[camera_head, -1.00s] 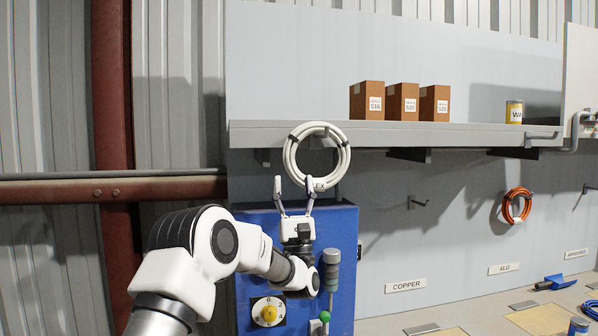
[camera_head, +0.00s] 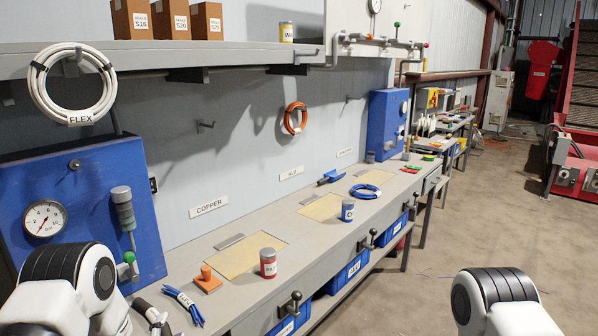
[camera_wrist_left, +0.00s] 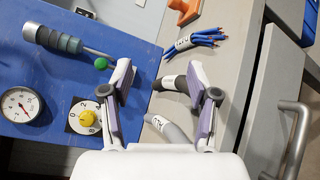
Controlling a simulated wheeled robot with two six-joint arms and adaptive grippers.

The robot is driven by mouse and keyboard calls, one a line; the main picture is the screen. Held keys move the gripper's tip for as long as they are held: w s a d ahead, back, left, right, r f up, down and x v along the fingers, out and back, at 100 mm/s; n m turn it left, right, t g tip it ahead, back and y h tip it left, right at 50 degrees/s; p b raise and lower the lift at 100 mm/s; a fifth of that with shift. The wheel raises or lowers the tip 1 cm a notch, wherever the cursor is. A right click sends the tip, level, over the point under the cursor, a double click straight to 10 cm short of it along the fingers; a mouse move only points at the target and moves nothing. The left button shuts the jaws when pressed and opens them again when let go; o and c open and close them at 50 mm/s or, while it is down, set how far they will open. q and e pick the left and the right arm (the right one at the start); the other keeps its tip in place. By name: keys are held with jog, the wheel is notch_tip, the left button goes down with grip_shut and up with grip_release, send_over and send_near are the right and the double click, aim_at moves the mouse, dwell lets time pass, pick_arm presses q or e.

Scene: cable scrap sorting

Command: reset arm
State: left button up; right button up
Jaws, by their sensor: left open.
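My left gripper (camera_wrist_left: 160,95) is open in the left wrist view, its two fingers spread above the bench edge and the front of the blue box (camera_wrist_left: 60,80). Nothing is held between the fingers. Short dark grey cable pieces (camera_wrist_left: 172,84) with a white label lie beyond and between the fingers. The white coil labelled FLEX (camera_head: 38,98) hangs under the shelf, apart from my arm. My right arm shows at the lower right, its gripper out of view.
The blue box (camera_head: 150,215) with gauge and levers stands at the left. A blue cable bundle (camera_head: 184,304), an orange stamp-like block (camera_head: 208,281) and a red can (camera_head: 268,263) are on the bench (camera_head: 225,305). The shelf (camera_head: 215,55) runs above.

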pick_arm(q)
jog(key=s+d+f+m+g+h, duration=0.1)
jog(key=s+d+f+m+g, duration=0.1)
jog(key=s+f+m+g, duration=0.45)
jog(key=s+d+f+m+g+h, duration=0.1)
jog(key=s+d+f+m+g, duration=0.15)
jog(key=s+f, duration=0.8)
jog(key=s+d+m+g, duration=0.1)
jog(key=s+m+g, duration=0.6)
jog(key=s+m, duration=0.7)
jog(key=s, duration=0.7)
jog(key=shift+d+f+m+g, duration=0.15)
jog(key=shift+f+m+g, duration=0.15)
jog(key=shift+m+g, duration=0.1)
